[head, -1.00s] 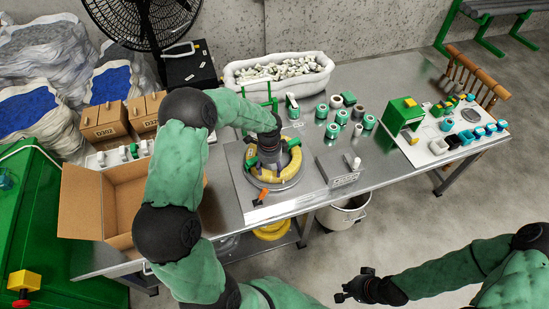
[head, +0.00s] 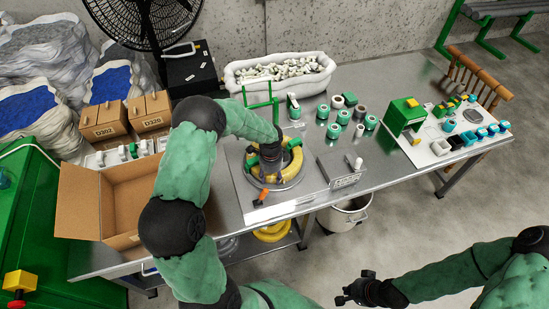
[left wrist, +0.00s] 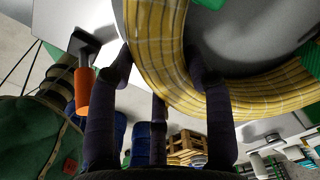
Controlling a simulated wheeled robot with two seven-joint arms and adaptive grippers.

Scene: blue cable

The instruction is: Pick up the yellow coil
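The yellow coil (head: 293,164) sits on a round grey plate on the table, with green pieces across its ring. My left gripper (head: 267,172) is low over the coil's left-front part and hides some of it. In the left wrist view, the dark fingers (left wrist: 159,70) straddle the coil's band (left wrist: 168,32), one near its outer edge and one by its inner edge. I cannot tell if they press on it. My right gripper (head: 350,287) is open and empty, away from the table at the lower right.
An orange-handled piece (head: 262,196) stands in front of the plate. An open cardboard box (head: 82,200) is left of it. Green and grey spools (head: 344,117) and a white tub (head: 240,77) stand behind. A small metal holder (head: 346,180) is to the right.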

